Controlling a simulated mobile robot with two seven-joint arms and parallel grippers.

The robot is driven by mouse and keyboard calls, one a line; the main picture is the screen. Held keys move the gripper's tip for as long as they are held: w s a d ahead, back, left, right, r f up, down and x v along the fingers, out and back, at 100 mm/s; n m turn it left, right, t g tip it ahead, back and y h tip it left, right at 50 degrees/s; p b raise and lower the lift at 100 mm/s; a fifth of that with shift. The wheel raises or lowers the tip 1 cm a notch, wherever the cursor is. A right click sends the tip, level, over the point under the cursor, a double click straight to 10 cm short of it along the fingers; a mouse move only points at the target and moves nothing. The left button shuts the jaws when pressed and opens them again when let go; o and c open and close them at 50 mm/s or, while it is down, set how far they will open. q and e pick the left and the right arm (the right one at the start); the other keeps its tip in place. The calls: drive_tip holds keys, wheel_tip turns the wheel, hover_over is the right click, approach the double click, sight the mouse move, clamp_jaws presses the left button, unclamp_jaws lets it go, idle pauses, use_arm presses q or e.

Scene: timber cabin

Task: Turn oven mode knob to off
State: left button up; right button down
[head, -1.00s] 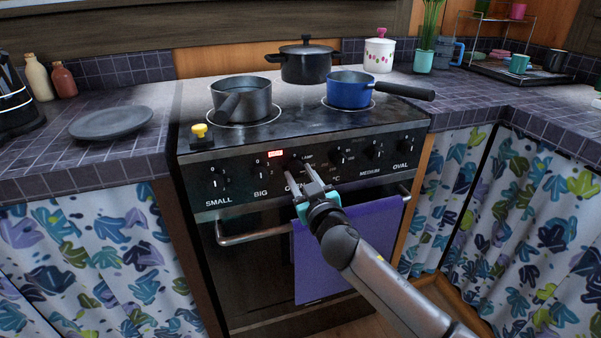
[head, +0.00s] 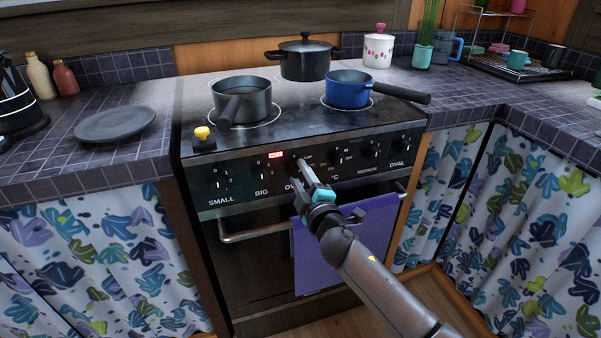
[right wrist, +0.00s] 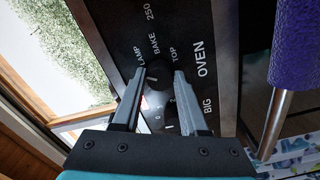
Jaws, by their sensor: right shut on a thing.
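The oven mode knob (right wrist: 157,72) is a dark round knob on the black front panel, above the word OVEN. In the right wrist view the printed words LAMP, BAKE and TOP surround it. My right gripper (right wrist: 160,76) has one finger on each side of the knob and is shut on it. In the head view my right gripper (head: 301,165) reaches up to the panel and mostly covers the knob; its pointer direction cannot be made out. My left gripper is not in view.
Other knobs (head: 217,182) line the panel beside a small red display (head: 276,155). Below are the oven handle (head: 240,236) and a purple towel (head: 345,245). A grey pot (head: 255,95), blue pan (head: 348,88) and black pot (head: 303,60) stand on the stove.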

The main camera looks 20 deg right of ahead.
drive_tip(key=n, duration=0.3)
drive_tip(key=shift+p, duration=0.3)
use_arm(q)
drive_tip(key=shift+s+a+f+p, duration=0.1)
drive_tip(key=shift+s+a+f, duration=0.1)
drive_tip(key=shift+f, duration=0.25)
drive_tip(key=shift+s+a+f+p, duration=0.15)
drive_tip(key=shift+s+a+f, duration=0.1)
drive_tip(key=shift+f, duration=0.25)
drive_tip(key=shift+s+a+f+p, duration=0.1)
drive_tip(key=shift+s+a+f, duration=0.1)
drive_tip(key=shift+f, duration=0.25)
use_arm(e)
drive_tip(key=shift+n, duration=1.7)
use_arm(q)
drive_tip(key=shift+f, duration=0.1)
use_arm(e)
drive_tip(key=shift+c, duration=2.2)
unclamp_jaws()
